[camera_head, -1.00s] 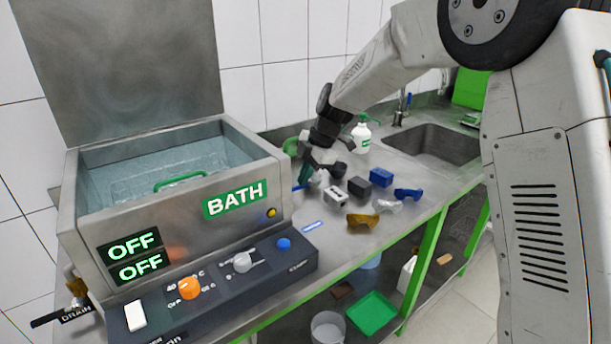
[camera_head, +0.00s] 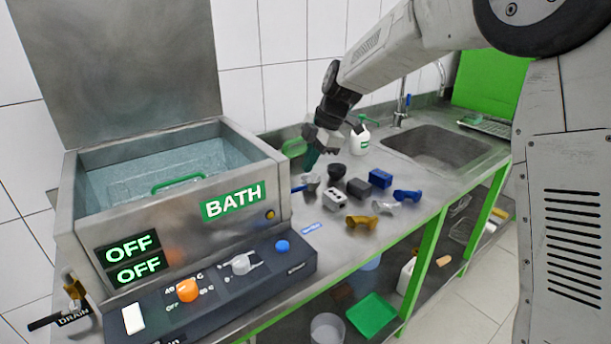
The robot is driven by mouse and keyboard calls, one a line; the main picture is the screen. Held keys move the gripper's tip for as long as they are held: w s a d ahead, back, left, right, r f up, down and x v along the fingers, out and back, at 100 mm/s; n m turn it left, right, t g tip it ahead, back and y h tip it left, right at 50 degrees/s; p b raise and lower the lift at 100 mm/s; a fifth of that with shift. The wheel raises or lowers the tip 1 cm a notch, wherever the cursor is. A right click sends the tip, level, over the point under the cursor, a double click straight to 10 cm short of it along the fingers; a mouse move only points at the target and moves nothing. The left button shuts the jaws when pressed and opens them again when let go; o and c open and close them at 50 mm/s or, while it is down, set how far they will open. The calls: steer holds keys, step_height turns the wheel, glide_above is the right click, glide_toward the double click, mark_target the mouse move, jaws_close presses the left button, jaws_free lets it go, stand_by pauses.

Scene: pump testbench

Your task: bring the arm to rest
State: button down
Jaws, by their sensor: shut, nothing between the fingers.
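My arm reaches in from the upper right over the steel bench. My gripper (camera_head: 312,158) hangs at its end, pointing down, above the back part of the bench to the right of the bath. Its dark green fingertips are shut and hold nothing I can see. It is apart from the small parts in front of it. The nearest are a black round part (camera_head: 336,172) and a silver part (camera_head: 311,182).
The steel bath (camera_head: 180,215) stands left, lid raised, both displays reading OFF. A control panel (camera_head: 215,290) lies before it. Several blocks and clips, a white bottle (camera_head: 359,140) and a sink (camera_head: 435,146) occupy the bench (camera_head: 345,240). A green tray (camera_head: 372,315) lies below.

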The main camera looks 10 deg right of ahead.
steer(key=s+d+r+m+h, duration=0.1)
steer(key=s+d+m, duration=0.5)
steer(key=s, duration=0.7)
steer(key=s+d+r+m+h, duration=0.1)
steer(key=s+d+m, duration=0.5)
steer(key=s, duration=0.8)
steer(key=s+d+r+m+h, duration=0.2)
steer(key=s+d+m, duration=0.4)
steer(key=s+m, duration=0.4)
steer(key=shift+s+r, duration=0.2)
steer(key=shift+s, duration=1.65)
steer(key=shift+d, duration=0.15)
